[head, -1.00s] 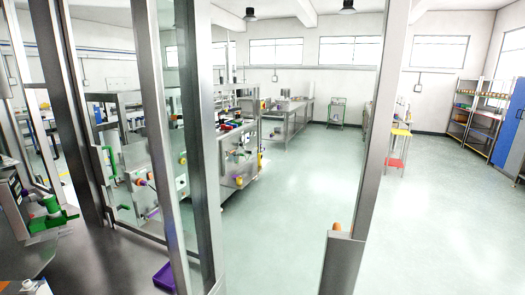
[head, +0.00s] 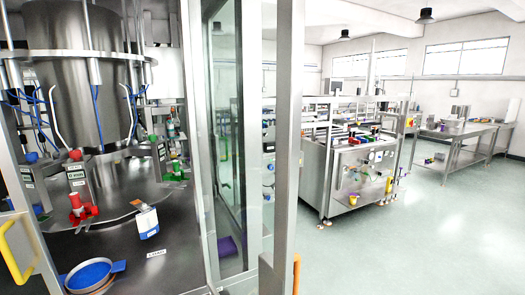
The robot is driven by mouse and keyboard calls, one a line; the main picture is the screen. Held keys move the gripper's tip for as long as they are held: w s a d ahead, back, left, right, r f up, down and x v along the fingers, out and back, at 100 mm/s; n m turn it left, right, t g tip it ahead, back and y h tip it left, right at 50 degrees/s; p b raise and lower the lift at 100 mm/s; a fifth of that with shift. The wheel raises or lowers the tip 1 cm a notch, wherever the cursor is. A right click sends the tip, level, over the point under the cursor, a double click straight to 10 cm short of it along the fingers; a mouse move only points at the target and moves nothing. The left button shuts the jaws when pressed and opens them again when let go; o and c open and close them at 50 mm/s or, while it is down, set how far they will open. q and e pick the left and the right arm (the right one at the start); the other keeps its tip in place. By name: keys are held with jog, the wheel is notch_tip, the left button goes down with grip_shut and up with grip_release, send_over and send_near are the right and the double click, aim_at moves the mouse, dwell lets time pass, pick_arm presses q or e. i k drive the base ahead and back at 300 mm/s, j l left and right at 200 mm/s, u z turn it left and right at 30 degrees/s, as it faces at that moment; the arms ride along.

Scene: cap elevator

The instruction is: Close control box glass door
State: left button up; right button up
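A tall framed glass panel (head: 222,110) stands just right of the machine in the head view. A wide steel post (head: 288,130) stands to its right. I cannot tell whether this glass is the control box door, and no control box is clearly identifiable. A yellow handle (head: 14,252) shows at the left edge. An orange piece (head: 296,272) shows at the bottom beside the post, partly cut off. Neither of my grippers is in view.
A steel machine with a large drum (head: 80,60) fills the left. On its deck are a blue-filled bowl (head: 90,275), a red clamp (head: 80,205) and a white-blue carton (head: 146,220). A machine cart (head: 318,165) stands beyond the post. The floor (head: 430,240) at right is open.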

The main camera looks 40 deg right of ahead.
aim_at(279, 274)
jog(key=l+u, duration=0.2)
jog(key=l, duration=0.95)
jog(key=l+u, duration=0.2)
jog(key=l, duration=0.9)
